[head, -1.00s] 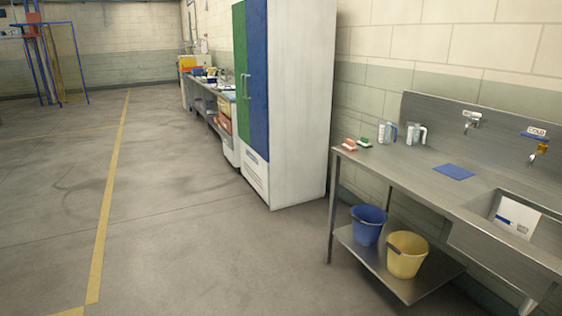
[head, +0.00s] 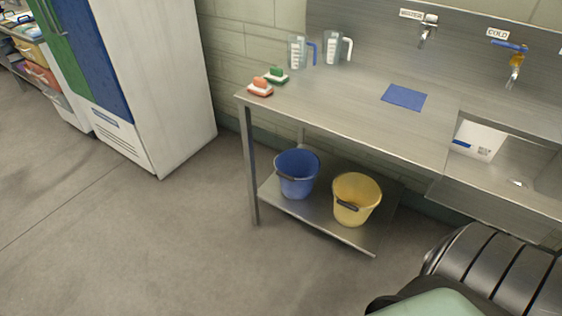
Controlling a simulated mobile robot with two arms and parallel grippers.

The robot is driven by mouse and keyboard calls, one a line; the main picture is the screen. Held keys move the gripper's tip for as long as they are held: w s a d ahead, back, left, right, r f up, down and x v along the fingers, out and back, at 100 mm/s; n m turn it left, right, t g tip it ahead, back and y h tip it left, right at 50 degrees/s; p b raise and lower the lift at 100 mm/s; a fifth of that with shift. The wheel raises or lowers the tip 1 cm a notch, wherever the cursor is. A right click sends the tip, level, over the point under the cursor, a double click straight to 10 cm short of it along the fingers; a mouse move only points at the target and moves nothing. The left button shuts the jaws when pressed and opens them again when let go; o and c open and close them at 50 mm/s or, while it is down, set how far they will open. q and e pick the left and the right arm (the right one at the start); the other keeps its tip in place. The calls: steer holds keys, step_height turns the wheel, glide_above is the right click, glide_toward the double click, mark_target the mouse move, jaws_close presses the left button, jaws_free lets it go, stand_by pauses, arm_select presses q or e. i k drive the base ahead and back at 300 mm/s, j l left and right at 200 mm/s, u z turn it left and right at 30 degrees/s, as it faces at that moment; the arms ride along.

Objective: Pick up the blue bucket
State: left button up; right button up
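The blue bucket (head: 297,176) stands upright on the low metal shelf (head: 318,222) under the sink table. It has a dark handle resting against its front. A yellow bucket (head: 356,200) stands close to its right on the same shelf. A dark ribbed part of my own body fills the lower right corner. Neither of my grippers is in view.
The steel sink table (head: 350,110) overhangs the shelf, with a leg (head: 250,165) left of the blue bucket. A tall cabinet (head: 165,85) stands left. The floor in front is clear.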

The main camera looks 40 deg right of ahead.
mark_target(299, 163)
steer(key=i+z, duration=0.25)
steer(key=i, duration=0.15)
steer(key=i+j+z, duration=0.45)
steer(key=i, duration=0.25)
